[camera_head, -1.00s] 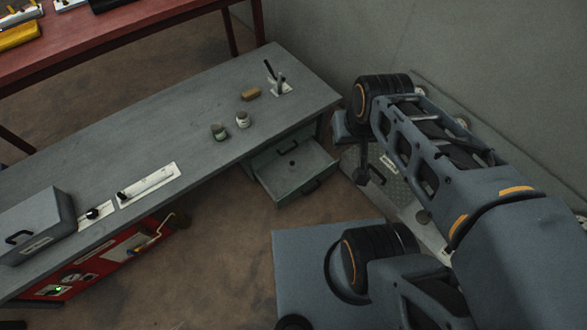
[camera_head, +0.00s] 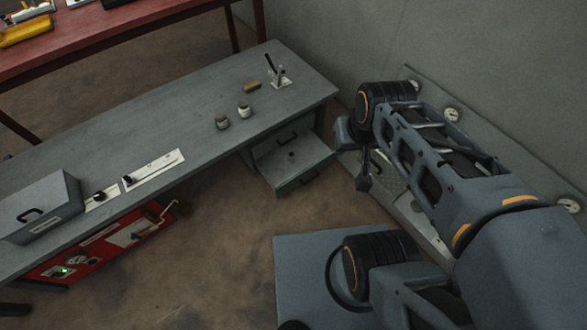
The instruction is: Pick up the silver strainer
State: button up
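I cannot make out a silver strainer for certain in the head view. The open drawer (camera_head: 285,178) under the grey bench holds one small dark item (camera_head: 291,155), too small to identify. My gripper (camera_head: 363,184) hangs from the end of my arm, to the right of the open drawer in the picture. It is small and dark here, and whether its fingers are open or shut does not show. I see nothing clearly held in it.
The grey bench (camera_head: 150,140) carries two small jars (camera_head: 222,122) (camera_head: 244,110), a brown block (camera_head: 252,85), a lever (camera_head: 279,76) and a grey box (camera_head: 40,207). A panel with gauges (camera_head: 452,115) lies right, behind my arm. Brown floor is clear before the bench.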

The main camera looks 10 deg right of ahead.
aim_at(291, 157)
jog(key=k, duration=0.8)
jog(key=u, duration=1.1)
jog(key=i, duration=1.45)
jog(key=z, duration=0.25)
